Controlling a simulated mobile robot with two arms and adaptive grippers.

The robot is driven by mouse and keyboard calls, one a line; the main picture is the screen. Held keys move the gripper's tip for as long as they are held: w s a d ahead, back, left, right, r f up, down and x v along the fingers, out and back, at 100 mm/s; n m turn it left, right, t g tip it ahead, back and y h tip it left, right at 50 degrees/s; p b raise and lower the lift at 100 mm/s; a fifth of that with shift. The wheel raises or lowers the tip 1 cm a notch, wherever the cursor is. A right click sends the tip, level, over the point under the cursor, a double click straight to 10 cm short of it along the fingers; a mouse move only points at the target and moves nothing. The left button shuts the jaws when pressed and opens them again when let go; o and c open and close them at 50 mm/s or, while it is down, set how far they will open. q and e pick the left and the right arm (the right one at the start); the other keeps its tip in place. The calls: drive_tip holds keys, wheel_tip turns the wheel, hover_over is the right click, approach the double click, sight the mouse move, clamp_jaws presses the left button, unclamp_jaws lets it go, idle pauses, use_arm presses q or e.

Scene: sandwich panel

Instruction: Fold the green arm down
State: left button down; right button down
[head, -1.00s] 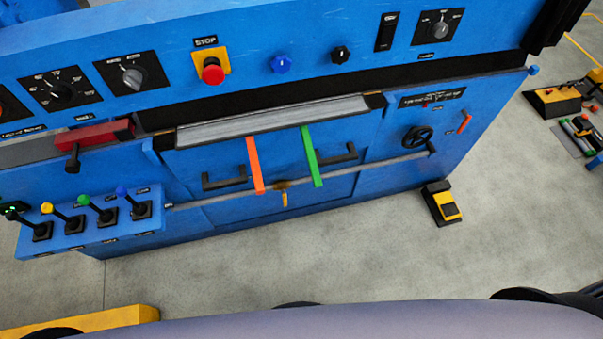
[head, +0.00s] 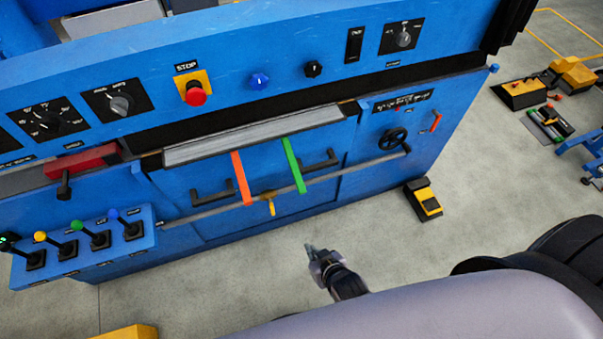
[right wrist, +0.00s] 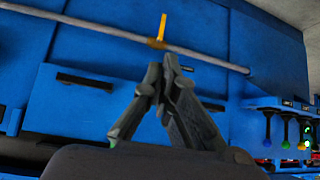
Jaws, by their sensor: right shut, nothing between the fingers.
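The green arm (head: 293,166) sticks out from under the grey ledge on the blue machine front, in the head view. An orange arm (head: 241,178) of like shape is to its left. My right gripper (head: 311,248) is shut and empty, in front of the machine and below the green arm in the picture, apart from it. In the right wrist view the fingers (right wrist: 163,62) are together at their tips, with the blue panel and the rail beyond. The green arm is not clearly seen there. My left gripper is not in view.
A grey rail (head: 347,172) with a yellow lever (head: 270,204) crosses the front; the lever also shows in the right wrist view (right wrist: 161,28). Black handles (head: 213,194) flank the arms. Several joysticks (head: 100,238) are at left. A yellow pedal (head: 425,201) stands on open floor.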

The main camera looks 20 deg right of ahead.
drive_tip(key=w+d+r+t, duration=0.1)
drive_tip(key=w+r+t, duration=0.1)
drive_tip(key=r, duration=0.8)
drive_tip(key=w+d+r+m+t+h+p, duration=0.1)
drive_tip(key=w+r, duration=0.3)
drive_tip(key=r, duration=0.7)
drive_tip(key=shift+d+r+t+p, duration=0.25)
drive_tip(key=shift+t+p, duration=0.05)
drive_tip(key=shift+t, duration=0.2)
approach(297, 169)
drive_tip(key=w+r, duration=0.1)
drive_tip(key=w+r+p, duration=0.1)
drive_tip(key=shift+w+a+r, duration=0.1)
drive_tip(key=shift+w+a, duration=0.05)
drive_tip(key=shift+w, duration=0.15)
drive_tip(key=f, duration=0.1)
drive_tip(key=w+f, duration=0.1)
drive_tip(key=f, duration=0.1)
drive_tip(key=shift+w, duration=0.2)
drive_tip(key=shift+w+f, duration=0.15)
drive_tip(key=shift+f, duration=0.45)
drive_tip(key=shift+f, duration=0.1)
